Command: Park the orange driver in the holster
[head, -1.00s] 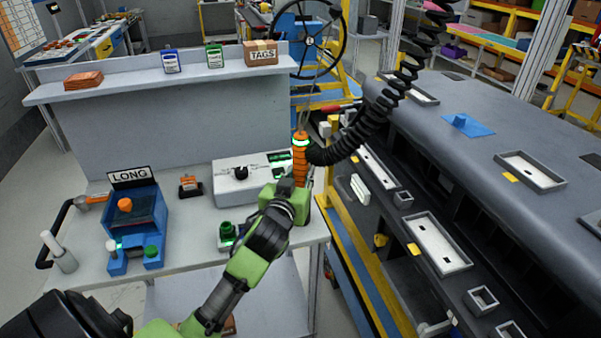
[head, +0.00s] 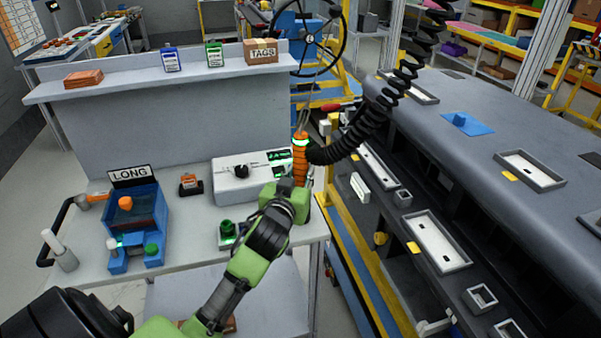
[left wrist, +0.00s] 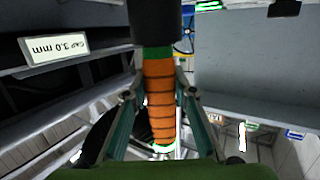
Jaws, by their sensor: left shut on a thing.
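The orange driver (head: 300,163) stands roughly upright at the right end of the white bench, with a glowing green ring near its top. My left gripper (head: 289,196) is shut on the orange driver, low on its body. In the left wrist view the driver's ribbed orange body (left wrist: 159,95) runs between the two fingers (left wrist: 159,100). A dark cylinder (left wrist: 156,22) sits at the end opposite the green ring. I cannot tell whether it is the driver's nose or the holster. No holster shows clearly in the head view. My right gripper is not in view.
A black coiled hose (head: 380,118) hangs close to the driver's right. A white box with a knob (head: 234,185) stands left of it, and the blue LONG unit (head: 137,225) farther left. The grey dashboard module (head: 480,135) fills the right side, beyond a yellow rail.

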